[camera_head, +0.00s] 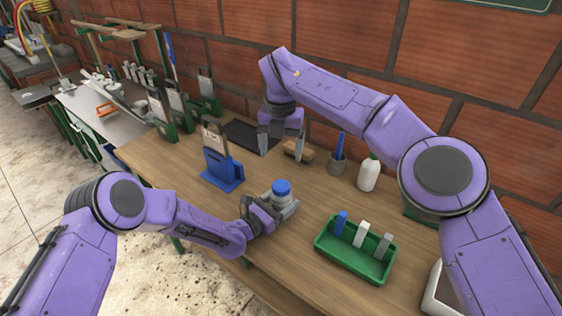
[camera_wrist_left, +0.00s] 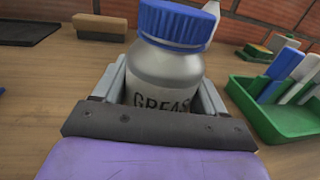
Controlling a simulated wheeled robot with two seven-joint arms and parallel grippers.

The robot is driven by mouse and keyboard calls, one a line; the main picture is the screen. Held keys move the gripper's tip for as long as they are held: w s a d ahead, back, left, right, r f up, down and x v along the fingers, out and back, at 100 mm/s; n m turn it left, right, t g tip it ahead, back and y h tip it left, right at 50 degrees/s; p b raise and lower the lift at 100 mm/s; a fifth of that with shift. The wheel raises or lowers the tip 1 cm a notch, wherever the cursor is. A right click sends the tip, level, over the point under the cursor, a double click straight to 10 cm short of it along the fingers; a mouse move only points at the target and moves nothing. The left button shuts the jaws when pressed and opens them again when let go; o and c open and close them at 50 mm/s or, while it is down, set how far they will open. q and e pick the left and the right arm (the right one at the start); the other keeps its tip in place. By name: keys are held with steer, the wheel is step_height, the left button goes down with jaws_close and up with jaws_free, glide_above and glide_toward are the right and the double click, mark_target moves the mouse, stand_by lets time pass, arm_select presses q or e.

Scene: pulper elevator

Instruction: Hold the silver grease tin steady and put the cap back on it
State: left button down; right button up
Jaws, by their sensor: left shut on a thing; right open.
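The silver grease tin (camera_wrist_left: 165,75) stands upright between the fingers of my left gripper (camera_head: 280,208), which is shut on it at the table's middle. The blue cap (camera_head: 281,187) sits on top of the tin; in the left wrist view the cap (camera_wrist_left: 177,24) looks level on it. Whether it is screwed tight I cannot tell. My right gripper (camera_head: 281,145) is open and empty, pointing down near the back of the table, behind the tin and apart from it.
A green tray (camera_head: 335,250) with several blue, white and grey pieces stands right of the tin. A blue holder (camera_head: 225,174) is at its left. At the back are a black mat (camera_head: 243,133), a brush (camera_head: 305,154), a cup (camera_head: 337,165) and a white bottle (camera_head: 368,175).

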arm_select(q)
jaws_free()
steer(key=shift+s+a+f, duration=0.1)
steer(key=shift+s+a, duration=0.2)
steer(key=shift+a, duration=0.05)
steer(key=b+v, duration=0.3)
steer(key=v, duration=0.6)
steer(key=shift+s+a, duration=0.2)
steer(key=shift+r, duration=0.25)
